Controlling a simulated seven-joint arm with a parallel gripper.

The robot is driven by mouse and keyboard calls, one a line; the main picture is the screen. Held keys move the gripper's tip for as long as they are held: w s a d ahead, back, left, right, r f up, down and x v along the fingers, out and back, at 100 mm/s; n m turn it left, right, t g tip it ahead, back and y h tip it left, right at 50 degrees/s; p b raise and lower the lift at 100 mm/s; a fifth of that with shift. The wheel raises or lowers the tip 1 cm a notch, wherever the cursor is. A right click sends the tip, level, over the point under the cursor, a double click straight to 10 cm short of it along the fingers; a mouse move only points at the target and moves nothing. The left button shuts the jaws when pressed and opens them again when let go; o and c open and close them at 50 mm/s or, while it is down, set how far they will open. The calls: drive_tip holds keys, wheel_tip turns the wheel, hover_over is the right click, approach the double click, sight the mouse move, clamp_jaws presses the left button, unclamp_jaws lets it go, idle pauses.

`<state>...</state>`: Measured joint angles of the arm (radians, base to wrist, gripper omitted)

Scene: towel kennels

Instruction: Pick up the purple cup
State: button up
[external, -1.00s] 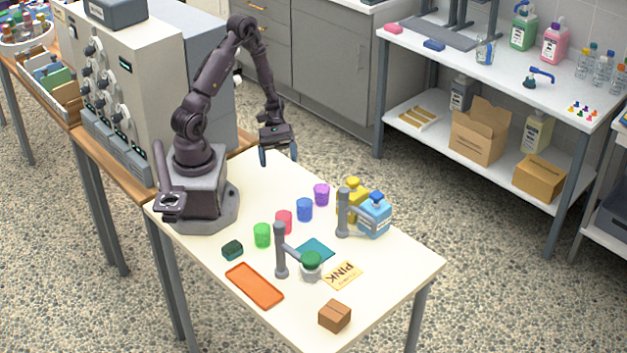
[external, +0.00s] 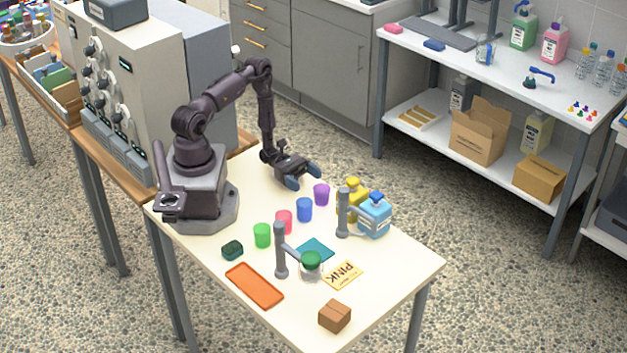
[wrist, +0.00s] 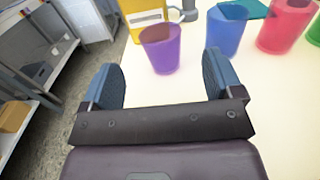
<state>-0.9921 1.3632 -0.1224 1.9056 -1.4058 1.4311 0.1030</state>
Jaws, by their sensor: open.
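The purple cup (external: 321,195) stands upright on the white table at the end of a row of cups. In the wrist view the purple cup (wrist: 161,48) lies just beyond my open fingers, a little left of the middle between them. My gripper (external: 303,179) is low over the table, behind and slightly left of the purple cup, with its blue fingertips turned toward it. In the wrist view my gripper (wrist: 165,75) is open and empty. There is a gap between the fingers and the cup.
The blue cup (external: 305,209), pink cup (external: 284,222) and green cup (external: 262,235) stand in line beside it. The yellow bottle (external: 352,205), blue bottle (external: 374,218) and grey post (external: 343,213) stand close on the right. An orange tray (external: 254,285) lies at the front.

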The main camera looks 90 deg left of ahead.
sight(322, 189)
drive_tip(key=x, duration=0.7)
drive_tip(key=shift+w+d+r, duration=0.1)
drive_tip(key=shift+w+d, duration=0.1)
drive_tip(key=shift+w, duration=0.05)
drive_tip(key=c, duration=1)
